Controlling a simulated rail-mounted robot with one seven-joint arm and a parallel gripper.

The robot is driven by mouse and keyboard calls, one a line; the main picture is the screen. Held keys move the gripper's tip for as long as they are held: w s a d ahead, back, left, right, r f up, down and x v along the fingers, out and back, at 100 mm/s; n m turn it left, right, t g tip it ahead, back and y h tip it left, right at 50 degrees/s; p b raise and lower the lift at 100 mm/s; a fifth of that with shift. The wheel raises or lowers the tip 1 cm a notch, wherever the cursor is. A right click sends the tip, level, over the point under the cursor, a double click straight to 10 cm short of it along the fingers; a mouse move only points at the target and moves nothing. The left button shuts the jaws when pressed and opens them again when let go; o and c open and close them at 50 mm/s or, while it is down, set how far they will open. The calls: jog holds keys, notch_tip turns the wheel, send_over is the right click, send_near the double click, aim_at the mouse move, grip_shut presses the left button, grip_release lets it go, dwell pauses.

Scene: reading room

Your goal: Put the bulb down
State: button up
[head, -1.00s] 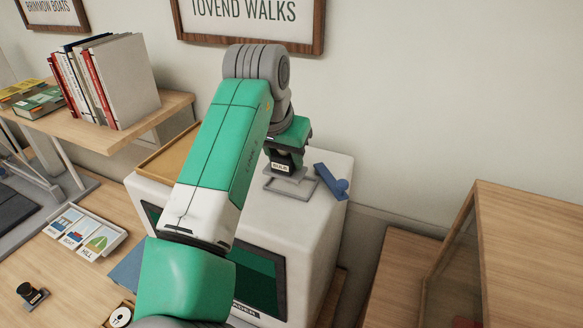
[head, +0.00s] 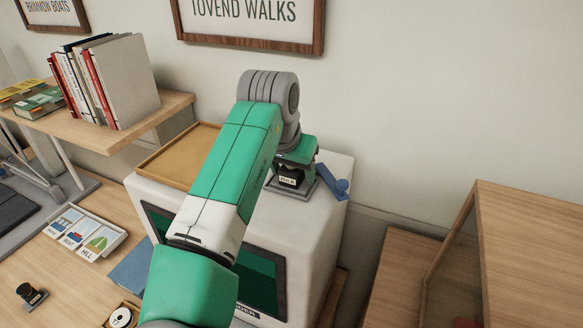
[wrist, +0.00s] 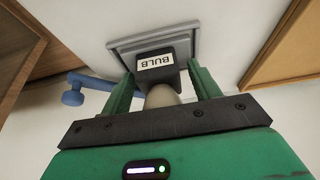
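The bulb is a dark block with a white label reading BULB (wrist: 155,63) and a pale rounded knob. In the head view the block (head: 289,181) stands upright within a grey square tray (head: 307,190) on the white machine's top. The tray also shows behind the block in the wrist view (wrist: 121,43). My gripper (wrist: 160,80) points down over it, its green fingers on either side of the block and seeming to touch its sides. In the head view my gripper (head: 292,166) is partly hidden by my arm. The block's underside is hidden.
A blue handled object (head: 331,181) lies right beside the grey tray. A tan tray (head: 180,155) lies on the machine's (head: 326,225) left side. A book shelf (head: 150,125) stands to the left, and a wooden case (head: 530,240) to the right.

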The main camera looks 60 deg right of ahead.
jog(key=v, duration=1.2)
jog(key=shift+p, duration=0.3)
jog(key=shift+r, duration=0.1)
